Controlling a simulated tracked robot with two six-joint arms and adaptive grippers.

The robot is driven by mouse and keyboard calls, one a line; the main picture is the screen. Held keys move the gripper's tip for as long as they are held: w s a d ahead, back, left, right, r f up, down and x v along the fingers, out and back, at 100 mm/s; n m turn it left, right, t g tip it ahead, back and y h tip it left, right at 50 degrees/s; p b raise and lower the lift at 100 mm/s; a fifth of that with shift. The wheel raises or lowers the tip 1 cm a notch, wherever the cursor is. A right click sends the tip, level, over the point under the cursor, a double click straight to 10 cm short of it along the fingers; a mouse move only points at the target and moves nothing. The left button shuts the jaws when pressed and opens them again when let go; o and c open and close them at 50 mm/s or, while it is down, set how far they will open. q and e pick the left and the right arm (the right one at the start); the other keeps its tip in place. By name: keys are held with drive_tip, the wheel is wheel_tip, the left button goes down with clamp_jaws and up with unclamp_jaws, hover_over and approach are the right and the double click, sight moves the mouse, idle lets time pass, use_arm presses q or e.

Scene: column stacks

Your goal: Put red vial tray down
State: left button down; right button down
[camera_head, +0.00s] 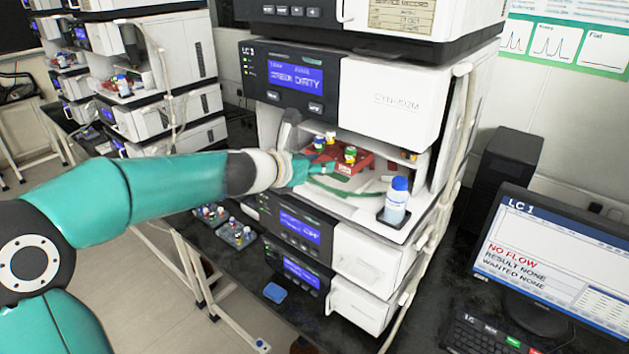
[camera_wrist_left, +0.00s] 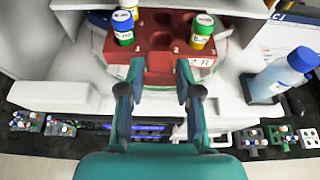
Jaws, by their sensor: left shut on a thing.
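The red vial tray (camera_head: 367,161) is inside the open bay of the LC 1 instrument, with a few coloured vials standing in it. In the left wrist view the tray (camera_wrist_left: 160,62) shows numbered holes, a blue-and-white vial (camera_wrist_left: 123,28) on the left and a yellow-and-green vial (camera_wrist_left: 201,34) on the right. My left gripper (camera_head: 322,167) reaches into the bay from the left and is shut on the tray's near edge. In the wrist view its fingers (camera_wrist_left: 156,82) stand at the tray's front. Whether the tray touches the surface below is unclear. My right gripper is not in view.
A blue-capped bottle (camera_head: 397,200) stands in a holder at the bay's front right. The instrument's side walls and the unit above (camera_head: 392,105) bound the bay. Dark trays with vials (camera_head: 235,232) lie on the bench at left. A monitor (camera_head: 553,260) stands at right.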

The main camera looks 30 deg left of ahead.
use_arm(q)
drive_tip(key=shift+f, duration=1.1)
wheel_tip(320, 180, down, 3)
drive_tip(key=shift+r+b, duration=0.15)
drive_tip(key=shift+b, duration=1.1)
drive_tip(key=shift+r, duration=0.1)
drive_tip(key=c, duration=0.8)
unclamp_jaws()
